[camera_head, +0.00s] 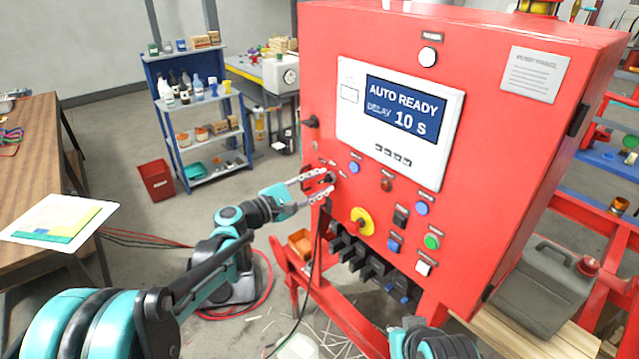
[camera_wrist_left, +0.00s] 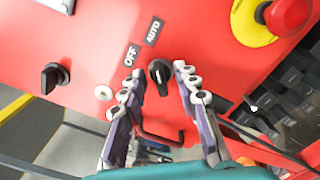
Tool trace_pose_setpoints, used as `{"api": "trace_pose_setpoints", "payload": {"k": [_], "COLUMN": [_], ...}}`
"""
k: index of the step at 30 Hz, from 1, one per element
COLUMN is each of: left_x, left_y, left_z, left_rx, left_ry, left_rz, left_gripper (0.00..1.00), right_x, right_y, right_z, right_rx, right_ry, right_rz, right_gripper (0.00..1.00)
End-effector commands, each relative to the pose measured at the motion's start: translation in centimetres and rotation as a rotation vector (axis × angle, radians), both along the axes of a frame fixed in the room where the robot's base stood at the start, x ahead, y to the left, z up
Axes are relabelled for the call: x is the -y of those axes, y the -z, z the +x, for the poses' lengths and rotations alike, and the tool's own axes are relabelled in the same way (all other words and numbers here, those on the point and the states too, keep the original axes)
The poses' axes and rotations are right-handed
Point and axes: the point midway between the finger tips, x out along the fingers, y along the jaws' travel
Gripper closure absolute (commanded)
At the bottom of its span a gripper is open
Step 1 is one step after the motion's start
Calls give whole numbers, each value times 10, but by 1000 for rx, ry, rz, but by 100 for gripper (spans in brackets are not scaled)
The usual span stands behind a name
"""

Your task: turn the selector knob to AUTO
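The black selector knob (camera_wrist_left: 160,73) sits on the red panel front. In the left wrist view the OFF label (camera_wrist_left: 131,56) and the AUTO label (camera_wrist_left: 153,31) are beside it. My left gripper (camera_wrist_left: 162,82) is open, with one finger on each side of the knob and gaps showing. In the head view my left gripper (camera_head: 320,185) is at the lower left of the red control cabinet (camera_head: 500,130), and its fingers partly hide the knob. I cannot clearly read the knob's pointer direction. Of my right arm only a teal part shows at the bottom; its gripper is out of view.
The display (camera_head: 403,108) reads AUTO READY, DELAY 10 s. A yellow-ringed red stop button (camera_head: 362,221) and several coloured buttons are right of the gripper. Another black knob (camera_wrist_left: 52,77) is on the panel. A black cable (camera_head: 318,255) hangs below the gripper.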

Motion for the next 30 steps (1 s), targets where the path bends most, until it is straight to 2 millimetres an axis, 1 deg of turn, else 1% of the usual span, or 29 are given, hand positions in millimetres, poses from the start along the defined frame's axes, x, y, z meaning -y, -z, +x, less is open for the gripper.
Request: {"api": "trace_pose_setpoints", "payload": {"k": [5, 13, 18, 22, 30], "left_x": [-20, -68, -88, -94, -95], "left_y": [0, 0, 0, 0, 0], "left_z": [-13, -48, -63, -68, -69], "left_rx": [0, 0, 0, 0, 0], "left_ry": [-4, -5, -2, 0, 0], "left_rz": [0, 0, 0, 0, 0], "left_gripper": [69, 69, 69, 69, 69], "right_x": [0, 0, 0, 0, 0], "right_y": [0, 0, 0, 0, 0], "right_z": [0, 0, 0, 0, 0], "right_rx": [0, 0, 0, 0, 0], "right_ry": [0, 0, 0, 0, 0], "right_rz": [0, 0, 0, 0, 0], "right_gripper": [100, 100, 100, 100, 100]}}
